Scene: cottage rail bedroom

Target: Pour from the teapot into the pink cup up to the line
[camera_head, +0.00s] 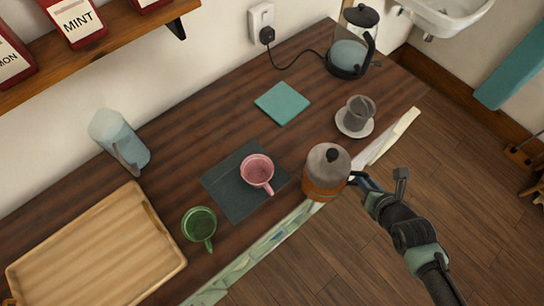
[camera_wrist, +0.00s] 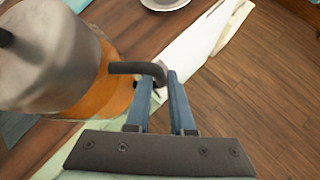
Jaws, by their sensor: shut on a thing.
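The teapot (camera_head: 327,170) has a grey upper part, an orange-brown base and a black knob. It looks upright at the counter's front edge; I cannot tell whether its base touches the counter. My gripper (camera_head: 359,180) is shut on its dark handle, and in the wrist view the blue fingers (camera_wrist: 162,103) close around the handle (camera_wrist: 140,68). The teapot (camera_wrist: 50,60) fills the left of that view. The pink cup (camera_head: 257,170) stands upright on a dark slate mat (camera_head: 225,186), left of the teapot and apart from it. Its line and its contents cannot be made out.
A green mug (camera_head: 199,224) and wooden tray (camera_head: 95,250) are at the left. A grey cup on a saucer (camera_head: 355,120) stands behind the teapot. A teal square (camera_head: 282,103), a glass pitcher (camera_head: 120,140) and a corded kettle (camera_head: 350,50) stand further back. Cloth hangs along the front edge.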

